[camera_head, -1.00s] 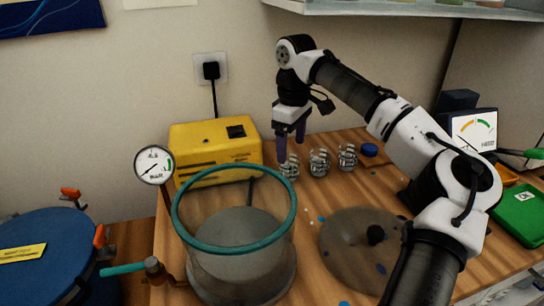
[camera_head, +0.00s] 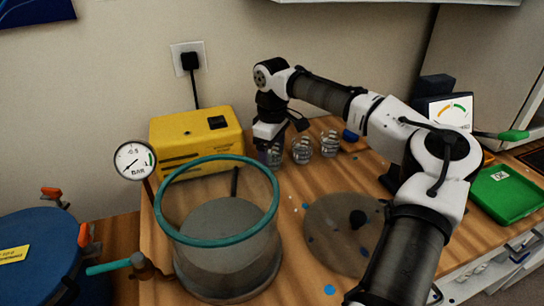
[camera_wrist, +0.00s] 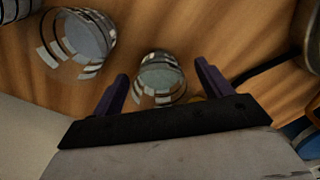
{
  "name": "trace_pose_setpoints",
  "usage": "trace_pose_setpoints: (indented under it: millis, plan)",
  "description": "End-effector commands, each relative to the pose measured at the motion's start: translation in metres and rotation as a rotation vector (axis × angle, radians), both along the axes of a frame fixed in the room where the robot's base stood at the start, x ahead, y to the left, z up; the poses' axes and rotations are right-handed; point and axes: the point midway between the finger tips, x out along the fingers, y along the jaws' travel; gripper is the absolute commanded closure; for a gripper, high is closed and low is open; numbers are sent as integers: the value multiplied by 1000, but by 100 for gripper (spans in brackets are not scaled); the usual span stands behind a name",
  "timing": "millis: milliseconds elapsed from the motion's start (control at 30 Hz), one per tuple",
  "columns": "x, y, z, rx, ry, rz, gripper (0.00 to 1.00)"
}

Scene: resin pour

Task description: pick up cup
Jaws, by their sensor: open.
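Several clear cups with dark and white markings stand in a row on the wooden table. The leftmost cup (camera_head: 275,157) is directly below my gripper (camera_head: 270,146). In the wrist view this cup (camera_wrist: 162,75) shows between the two purple fingers of my gripper (camera_wrist: 163,84), with a gap on each side. The fingers are spread and hold nothing. The middle cup (camera_head: 302,151) also shows in the wrist view (camera_wrist: 82,38), left of the fingers. The right cup (camera_head: 330,144) is farther along the row. The fingers are mostly hidden in the head view.
A yellow box (camera_head: 195,140) stands close left of the cups. A clear chamber with a teal rim (camera_head: 220,240) and a round gauge (camera_head: 135,160) are in front. A round lid (camera_head: 335,235) lies on the table. A blue cap (camera_head: 350,135) sits right of the cups.

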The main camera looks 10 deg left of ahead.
Motion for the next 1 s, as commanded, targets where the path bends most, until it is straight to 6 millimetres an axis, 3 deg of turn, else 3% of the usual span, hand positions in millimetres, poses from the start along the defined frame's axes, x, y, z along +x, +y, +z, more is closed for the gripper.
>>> trace_pose_setpoints:
  millis: [67, 400, 867, 1000]
  plan:
    - [0, 0, 0, 0, 0, 0, 26]
    - [0, 0, 0, 0, 0, 0, 70]
    - [-1, -2, 5, 1, 0, 1, 71]
    - [-2, -2, 24, 3, -1, 1, 71]
